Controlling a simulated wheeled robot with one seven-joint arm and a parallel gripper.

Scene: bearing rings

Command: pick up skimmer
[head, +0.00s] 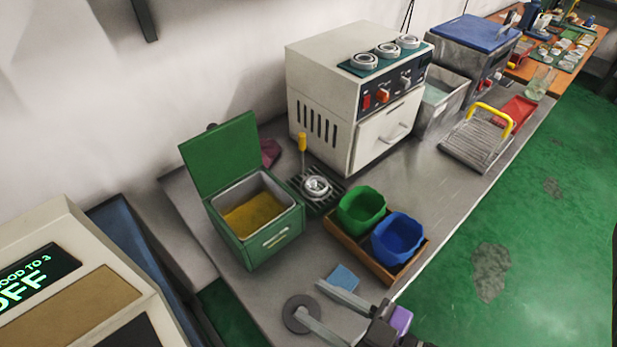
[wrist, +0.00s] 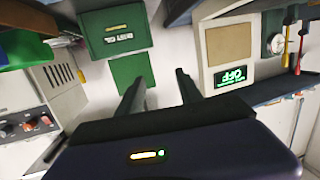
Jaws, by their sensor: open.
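I cannot tell for certain which thing is the skimmer. A likely one is the tool with an upright yellow handle (head: 302,142) in the head view. Its thin shaft goes down to a dark slatted rack (head: 328,201), beside a metal ring (head: 316,187); its lower end is unclear. My gripper (head: 309,298) is open and empty over the near end of the bench, in front of the green box and well apart from that tool. In the wrist view my gripper (wrist: 160,82) shows two spread fingers with nothing between them.
An open green box (head: 272,245) with yellow grains stands left of a wooden tray (head: 357,258) holding green and blue bowls. A cream machine (head: 352,105) stands behind. A wire basket (head: 478,140) with a yellow handle is farther right. A grey disc (head: 301,314) lies by my fingers.

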